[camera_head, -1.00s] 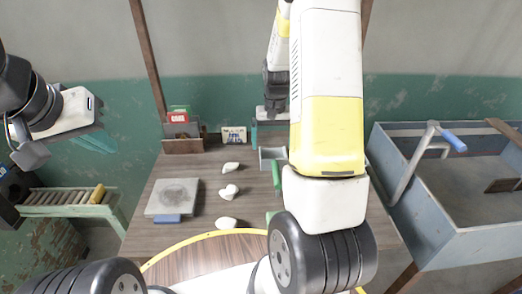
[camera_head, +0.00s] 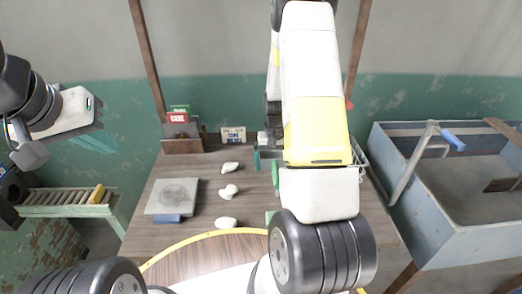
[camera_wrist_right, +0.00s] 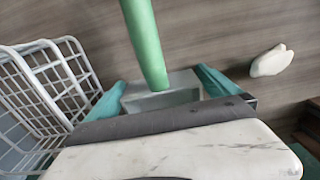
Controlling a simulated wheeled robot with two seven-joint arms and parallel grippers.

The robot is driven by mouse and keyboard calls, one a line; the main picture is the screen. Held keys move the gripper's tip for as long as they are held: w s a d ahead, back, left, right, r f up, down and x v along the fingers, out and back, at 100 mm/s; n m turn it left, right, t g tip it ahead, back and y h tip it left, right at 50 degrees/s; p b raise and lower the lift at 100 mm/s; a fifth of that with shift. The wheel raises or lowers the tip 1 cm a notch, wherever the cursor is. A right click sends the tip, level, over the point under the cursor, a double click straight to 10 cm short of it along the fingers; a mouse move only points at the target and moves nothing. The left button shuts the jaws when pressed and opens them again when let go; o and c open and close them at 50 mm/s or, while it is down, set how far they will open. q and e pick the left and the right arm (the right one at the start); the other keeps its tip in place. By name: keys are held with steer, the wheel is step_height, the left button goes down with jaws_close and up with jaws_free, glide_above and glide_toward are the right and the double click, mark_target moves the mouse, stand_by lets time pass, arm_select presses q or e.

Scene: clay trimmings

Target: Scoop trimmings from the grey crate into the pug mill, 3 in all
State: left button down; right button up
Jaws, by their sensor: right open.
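A grey scoop with a green handle (camera_wrist_right: 145,40) lies on the table; the handle also shows in the head view (camera_head: 275,178). My right gripper (camera_wrist_right: 160,80) is open, its teal fingers on either side of the scoop's grey pan (camera_wrist_right: 160,97); I cannot tell if they touch it. My forearm hides most of this in the head view. My left gripper (camera_head: 92,140) hangs at the far left, away from the table; its opening is unclear. A large grey-blue open box (camera_head: 440,215) with a blue-gripped crank (camera_head: 453,140) stands at right. I cannot single out the grey crate.
Several white lumps (camera_head: 229,191) lie mid-table; one shows in the wrist view (camera_wrist_right: 272,61). A grey board (camera_head: 172,196) lies left of them. A white wire basket (camera_wrist_right: 45,85) stands close beside the right gripper. Small signs (camera_head: 233,135) stand at the table's back.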

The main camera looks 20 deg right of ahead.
steer(key=c, duration=1.3)
steer(key=shift+r, duration=0.45)
steer(key=r, duration=0.1)
steer(key=a+r, duration=0.1)
steer(key=shift+s+r, duration=0.1)
steer(key=shift+r, duration=0.3)
steer(key=s+a, duration=0.1)
steer(key=a, duration=0.4)
steer(key=s+a+r, duration=0.1)
steer(key=a, duration=0.3)
steer(key=s+a, duration=0.1)
steer(key=a, duration=0.4)
steer(key=shift+s+a+r, duration=0.15)
steer(key=shift+s+a, duration=0.05)
steer(key=shift+a, duration=0.1)
